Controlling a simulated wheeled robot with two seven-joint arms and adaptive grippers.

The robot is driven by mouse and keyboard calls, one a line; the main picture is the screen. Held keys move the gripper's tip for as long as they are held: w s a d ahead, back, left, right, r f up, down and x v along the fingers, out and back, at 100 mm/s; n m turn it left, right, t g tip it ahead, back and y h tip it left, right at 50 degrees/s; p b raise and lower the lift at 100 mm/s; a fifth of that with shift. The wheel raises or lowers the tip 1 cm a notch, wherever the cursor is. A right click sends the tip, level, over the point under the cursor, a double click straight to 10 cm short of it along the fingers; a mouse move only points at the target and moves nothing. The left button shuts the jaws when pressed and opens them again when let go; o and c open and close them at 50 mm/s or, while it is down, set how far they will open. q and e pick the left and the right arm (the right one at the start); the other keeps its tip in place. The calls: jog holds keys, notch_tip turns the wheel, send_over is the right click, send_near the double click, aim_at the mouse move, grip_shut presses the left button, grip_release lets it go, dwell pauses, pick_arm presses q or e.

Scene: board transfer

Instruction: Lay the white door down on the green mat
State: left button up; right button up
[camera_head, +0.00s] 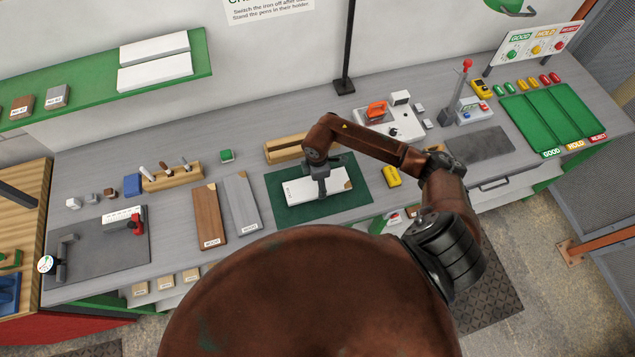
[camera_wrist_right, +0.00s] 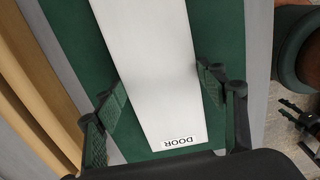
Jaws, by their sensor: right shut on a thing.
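The white door (camera_head: 300,191) is a long flat white panel lying level over the green mat (camera_head: 300,213), with its length running left to right. In the right wrist view the door (camera_wrist_right: 150,65) shows a DOOR label at its near end. My right gripper (camera_head: 319,192) points down over the middle of the door. Its fingers (camera_wrist_right: 162,98) are at the door's two long edges, shut on it. The mat shows on both sides of the door in the wrist view. I cannot tell whether the door touches the mat.
A brown board (camera_head: 209,217) and a grey board (camera_head: 241,204) lie left of the mat. A wooden block (camera_head: 284,149) stands behind it. A yellow object (camera_head: 391,176) is close to its right.

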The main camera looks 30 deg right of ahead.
jog(key=shift+f, duration=0.4)
jog(key=o, duration=1.5)
jog(key=shift+c, duration=0.2)
notch_tip(320, 180, up, 12)
